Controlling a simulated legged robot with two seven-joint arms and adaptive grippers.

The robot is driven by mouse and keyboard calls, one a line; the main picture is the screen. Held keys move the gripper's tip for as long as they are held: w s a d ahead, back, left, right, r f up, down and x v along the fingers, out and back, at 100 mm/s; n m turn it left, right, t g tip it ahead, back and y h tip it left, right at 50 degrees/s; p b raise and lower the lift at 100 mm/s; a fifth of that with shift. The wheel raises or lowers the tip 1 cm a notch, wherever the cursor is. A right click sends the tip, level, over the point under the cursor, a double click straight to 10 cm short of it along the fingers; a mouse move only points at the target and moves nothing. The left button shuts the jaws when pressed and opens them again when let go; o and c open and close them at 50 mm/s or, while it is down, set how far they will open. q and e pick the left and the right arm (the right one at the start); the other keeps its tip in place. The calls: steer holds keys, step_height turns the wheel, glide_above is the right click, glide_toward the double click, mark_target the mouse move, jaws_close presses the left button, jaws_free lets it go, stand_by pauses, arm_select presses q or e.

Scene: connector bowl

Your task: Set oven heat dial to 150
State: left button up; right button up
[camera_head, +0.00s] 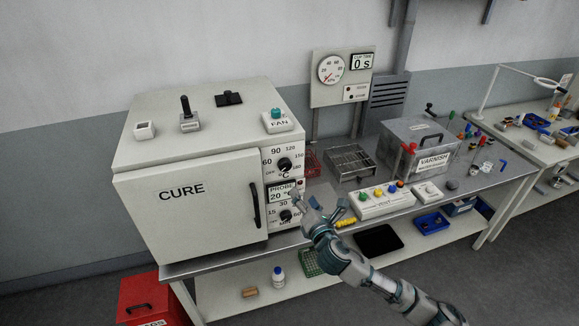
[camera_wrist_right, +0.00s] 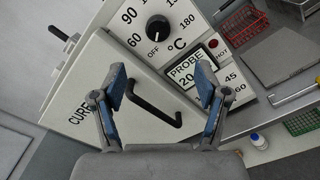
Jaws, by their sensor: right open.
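The heat dial (camera_head: 285,164) is a round black knob on the oven's white control panel, ringed by 60, 90, 120, 150, 180 and OFF, with °C below. In the right wrist view the dial (camera_wrist_right: 158,28) is beyond the fingertips, and its pale mark seems to point toward OFF. The white oven (camera_head: 190,185) is marked CURE and its door is shut. My right gripper (camera_head: 319,204) is open and empty, in front of the panel's lower right and apart from the dial. Its blue fingers (camera_wrist_right: 161,75) stand wide apart. My left gripper is not in view.
A PROBE display (camera_head: 281,192) reading 20 and a minutes dial (camera_head: 286,216) sit below the heat dial. The black door handle (camera_head: 255,206) sticks out left of the panel. A button box (camera_head: 380,203) and wire rack (camera_head: 352,162) stand on the bench to the right.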

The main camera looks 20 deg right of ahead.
mark_target(287, 167)
steer(key=w, duration=0.9)
steer(key=w+a+p, duration=0.1)
steer(key=w, duration=0.4)
steer(key=shift+w, duration=0.2)
steer(key=shift+w+d, duration=0.2)
steer(key=shift+w, duration=0.5)
steer(key=shift+a, duration=0.1)
steer(key=shift+a, duration=0.1)
steer(key=shift+c, duration=0.5)
steer(key=c, duration=1.1)
